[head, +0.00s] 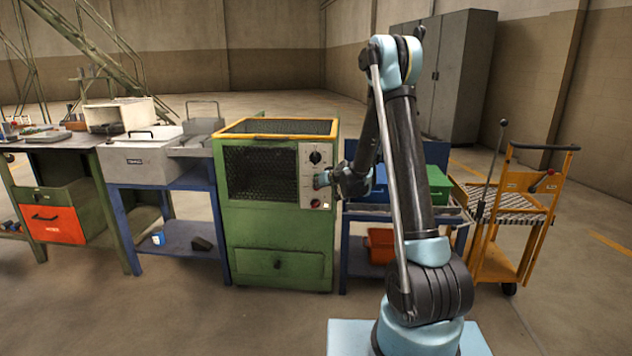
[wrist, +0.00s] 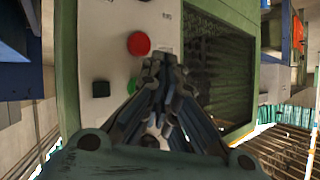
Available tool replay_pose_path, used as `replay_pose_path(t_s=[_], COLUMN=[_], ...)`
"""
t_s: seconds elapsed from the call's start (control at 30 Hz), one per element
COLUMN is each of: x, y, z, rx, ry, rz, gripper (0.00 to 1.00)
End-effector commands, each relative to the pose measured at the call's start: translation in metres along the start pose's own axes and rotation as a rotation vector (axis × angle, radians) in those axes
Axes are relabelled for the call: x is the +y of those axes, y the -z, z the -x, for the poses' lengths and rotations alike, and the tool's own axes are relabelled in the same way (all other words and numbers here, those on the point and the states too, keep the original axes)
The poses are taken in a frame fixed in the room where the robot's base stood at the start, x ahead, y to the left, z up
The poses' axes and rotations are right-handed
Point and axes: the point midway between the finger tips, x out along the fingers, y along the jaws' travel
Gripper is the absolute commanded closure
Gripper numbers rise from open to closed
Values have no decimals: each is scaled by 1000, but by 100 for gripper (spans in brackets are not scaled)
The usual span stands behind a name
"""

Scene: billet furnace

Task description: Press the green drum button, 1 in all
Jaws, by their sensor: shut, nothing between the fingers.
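The green cabinet (head: 277,215) with a mesh front carries a pale control panel (head: 306,170) at its right side. In the wrist view the green button (wrist: 133,86) shows on this panel (wrist: 98,55), partly covered by my fingers. My gripper (wrist: 160,66) is shut and empty, its fingertips over the panel side of the mesh window. In the head view my gripper (head: 323,180) is at the panel's right part. I cannot tell whether the fingers touch the panel or the button.
A red round button (wrist: 139,43) and a black square button (wrist: 100,89) sit close to the green one. A black knob (head: 315,157) is higher on the panel. A blue bench with a green bin (head: 430,185) stands right of the cabinet. A yellow cart (head: 515,210) is further right.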

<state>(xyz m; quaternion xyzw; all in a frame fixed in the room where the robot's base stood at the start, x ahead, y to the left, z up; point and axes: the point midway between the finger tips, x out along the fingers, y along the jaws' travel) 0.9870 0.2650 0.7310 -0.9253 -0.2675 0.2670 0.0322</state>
Motion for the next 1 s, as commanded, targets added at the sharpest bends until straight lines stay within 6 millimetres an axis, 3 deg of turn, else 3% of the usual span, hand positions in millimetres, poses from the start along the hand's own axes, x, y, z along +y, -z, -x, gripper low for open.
replay_pose_path(t_s=[1.0], x=[4], y=[6], z=[-6], rx=[0], ry=[0], rz=[0], gripper=[100])
